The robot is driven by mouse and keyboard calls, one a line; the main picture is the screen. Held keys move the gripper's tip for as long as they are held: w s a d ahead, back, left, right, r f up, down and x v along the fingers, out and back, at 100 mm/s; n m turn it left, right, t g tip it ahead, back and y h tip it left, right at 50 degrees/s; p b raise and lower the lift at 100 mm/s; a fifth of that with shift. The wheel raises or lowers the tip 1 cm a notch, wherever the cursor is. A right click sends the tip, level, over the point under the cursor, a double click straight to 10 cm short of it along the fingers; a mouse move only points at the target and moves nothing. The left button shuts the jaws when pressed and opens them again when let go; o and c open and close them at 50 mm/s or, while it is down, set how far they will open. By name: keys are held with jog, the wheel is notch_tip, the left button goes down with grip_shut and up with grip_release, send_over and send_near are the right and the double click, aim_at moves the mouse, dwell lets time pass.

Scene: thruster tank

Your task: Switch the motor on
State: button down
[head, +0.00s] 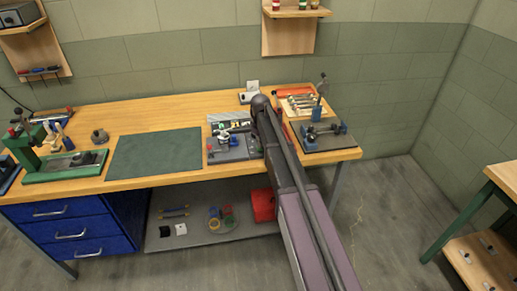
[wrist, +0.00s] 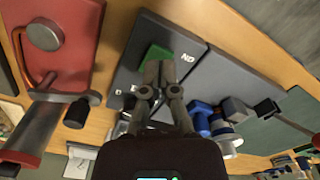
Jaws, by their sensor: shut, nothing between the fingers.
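In the wrist view, a green rocker-like switch (wrist: 152,57) sits on a dark grey plate (wrist: 130,72). Light lettering beside it appears upside down and looks like "ON". My gripper (wrist: 159,68) is shut and empty, its fingertips over or just at the switch's lower right edge; I cannot tell whether they touch. A blue and grey cylindrical unit, which may be the motor (wrist: 203,118), stands to the right of the fingers. In the head view, the grey plate unit (head: 232,153) lies on the bench left of my arm, which hides my fingertips there.
The wooden bench (head: 140,108) bears a green mat (head: 155,153) with free room. A green press (head: 62,163) stands far left. A vice-like fixture on a dark plate (head: 325,138) stands right. In the wrist view, a red device with a round knob (wrist: 46,36) is at left.

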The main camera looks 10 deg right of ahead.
aim_at(260, 149)
jog(key=shift+f+b, duration=0.9)
dwell(0.8)
jog(key=shift+r, duration=0.15)
jog(key=shift+r+p, duration=3.4)
jog(key=shift+p, duration=0.15)
jog(key=s+m, duration=0.6)
jog(key=s, duration=2.3)
jog(key=shift+a, duration=0.1)
